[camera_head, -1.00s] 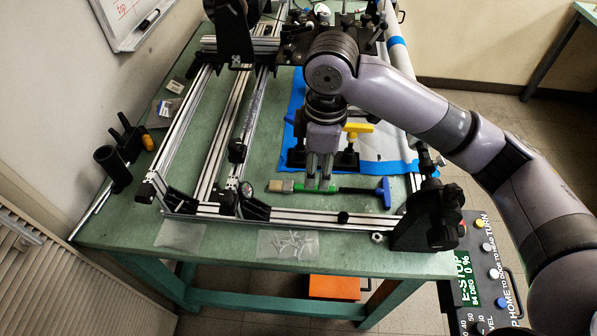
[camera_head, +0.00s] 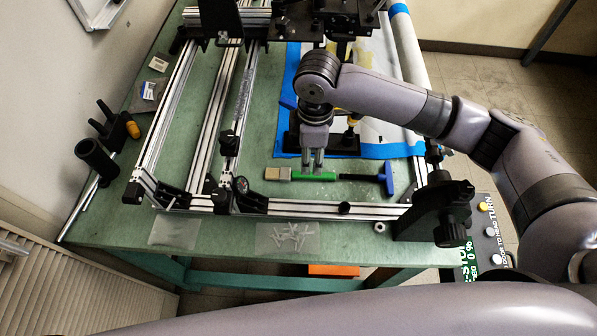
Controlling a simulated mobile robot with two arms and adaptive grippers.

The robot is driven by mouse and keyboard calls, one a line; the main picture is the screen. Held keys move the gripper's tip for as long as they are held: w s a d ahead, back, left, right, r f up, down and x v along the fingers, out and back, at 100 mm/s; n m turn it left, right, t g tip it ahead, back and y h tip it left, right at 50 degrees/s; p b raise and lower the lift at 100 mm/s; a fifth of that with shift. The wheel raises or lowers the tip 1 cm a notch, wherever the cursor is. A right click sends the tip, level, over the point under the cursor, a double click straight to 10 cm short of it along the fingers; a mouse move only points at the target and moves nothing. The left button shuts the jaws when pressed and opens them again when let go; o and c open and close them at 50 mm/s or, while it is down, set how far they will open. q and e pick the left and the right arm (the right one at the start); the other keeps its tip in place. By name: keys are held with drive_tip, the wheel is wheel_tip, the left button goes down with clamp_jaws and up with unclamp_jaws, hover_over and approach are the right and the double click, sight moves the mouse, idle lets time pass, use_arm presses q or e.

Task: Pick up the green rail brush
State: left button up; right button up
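The green rail brush (camera_head: 325,177) lies on the green table just inside the front rail. Its pale bristle head (camera_head: 277,174) points left and its green handle extends right. My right gripper (camera_head: 312,171) comes down from above, fingers pointing down. Its two fingertips are a little apart, over the green handle near the bristle head. I cannot tell whether they touch it. My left gripper is not in view.
A black tool with a blue T-handle (camera_head: 386,179) lies just right of the brush. The aluminium front rail (camera_head: 300,209) runs close in front. Behind lies a white sheet edged with blue tape (camera_head: 290,75).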

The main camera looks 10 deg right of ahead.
sight(301, 175)
drive_tip(key=shift+s+f, duration=0.15)
drive_tip(key=shift+f, duration=0.8)
wheel_tip(301, 175, down, 4)
drive_tip(key=shift+a+r+p, duration=0.1)
drive_tip(key=shift+r+p, duration=0.05)
drive_tip(key=shift+p, duration=0.25)
drive_tip(key=shift+f, duration=0.3)
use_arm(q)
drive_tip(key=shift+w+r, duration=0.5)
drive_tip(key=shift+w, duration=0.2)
use_arm(e)
clamp_jaws()
